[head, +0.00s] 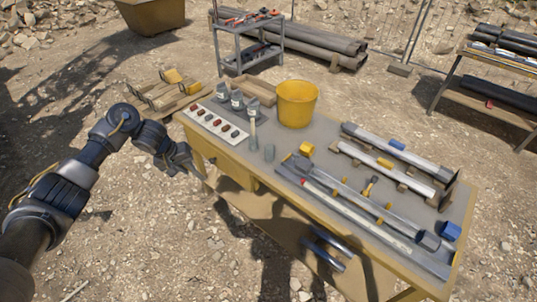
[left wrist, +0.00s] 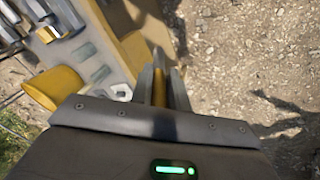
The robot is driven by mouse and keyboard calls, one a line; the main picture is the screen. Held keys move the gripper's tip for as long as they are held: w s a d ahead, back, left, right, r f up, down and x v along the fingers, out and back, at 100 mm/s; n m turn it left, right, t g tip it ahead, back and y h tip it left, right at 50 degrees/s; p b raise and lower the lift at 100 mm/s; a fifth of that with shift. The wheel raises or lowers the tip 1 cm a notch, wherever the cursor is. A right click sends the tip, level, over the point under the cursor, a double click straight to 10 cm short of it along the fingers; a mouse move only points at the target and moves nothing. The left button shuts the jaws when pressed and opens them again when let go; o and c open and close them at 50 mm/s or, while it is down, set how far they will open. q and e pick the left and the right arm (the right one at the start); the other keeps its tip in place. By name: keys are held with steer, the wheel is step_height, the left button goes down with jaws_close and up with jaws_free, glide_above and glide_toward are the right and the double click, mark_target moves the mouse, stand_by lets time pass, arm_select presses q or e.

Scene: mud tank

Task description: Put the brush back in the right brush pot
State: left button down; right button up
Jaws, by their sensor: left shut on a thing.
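My left gripper (head: 190,166) is at the left end of the yellow-edged table (head: 232,168), close to its edge. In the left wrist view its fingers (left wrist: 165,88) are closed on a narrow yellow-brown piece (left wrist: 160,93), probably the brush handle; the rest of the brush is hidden. Several small grey pots stand at the table's back left, among them one pot (head: 237,101). I cannot tell which is the right brush pot. My right gripper is not in view.
A white strip with several dark samples (head: 215,124) lies near the left edge. A yellow bucket (head: 297,104) stands at the back. Long tubes (head: 365,205) and blocks fill the table's right half. A wooden tray (head: 258,91) lies behind the pots.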

arm_select(q)
steer(key=shift+w+d, duration=0.1)
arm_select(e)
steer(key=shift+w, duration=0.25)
